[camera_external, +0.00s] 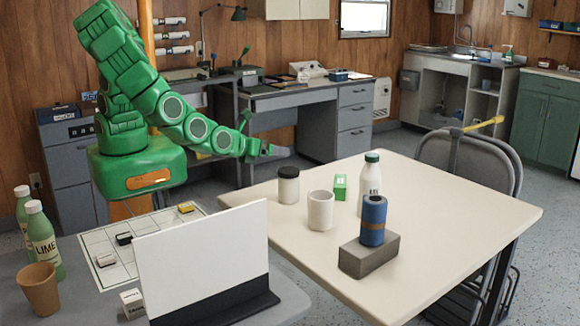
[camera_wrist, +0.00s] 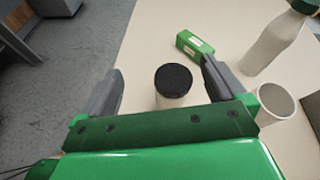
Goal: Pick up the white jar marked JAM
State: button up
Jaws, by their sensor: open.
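A white jar with a black lid (camera_external: 288,190) stands upright on the cream table, near its left edge. No JAM marking is readable on it. In the wrist view the jar (camera_wrist: 173,101) shows between the two fingers, seen from above with its lid toward me. My gripper (camera_external: 262,138) is open and empty, above and to the left of the jar in the external view. In the wrist view my gripper (camera_wrist: 160,68) has its grey fingers spread wider than the jar. The jar's lower part is hidden behind my gripper's green body there.
A white cup (camera_external: 320,212) stands right of the jar, with a green box (camera_external: 340,187) and a green-capped white bottle (camera_external: 371,185) behind. A blue cylinder (camera_external: 373,222) stands on a grey block (camera_external: 368,257). A white panel (camera_external: 203,262) stands in front. The table's right side is clear.

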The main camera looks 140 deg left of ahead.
aim_at(286, 171)
jog(key=f+m, duration=0.1)
jog(key=f, duration=0.1)
jog(key=w+f+m, duration=0.1)
jog(key=f+m, duration=0.1)
jog(key=f, duration=0.1)
jog(key=shift+w+f+t, duration=0.15)
jog(key=shift+w+t, duration=0.05)
jog(key=shift+t, duration=0.2)
jog(key=shift+w+x, duration=0.15)
jog(key=shift+x, duration=1.8)
jog(key=shift+w+x, duration=0.15)
jog(key=shift+x, duration=1.8)
jog(key=shift+c, duration=0.3)
jog(key=c, duration=1.3)
jog(key=shift+o, duration=0.2)
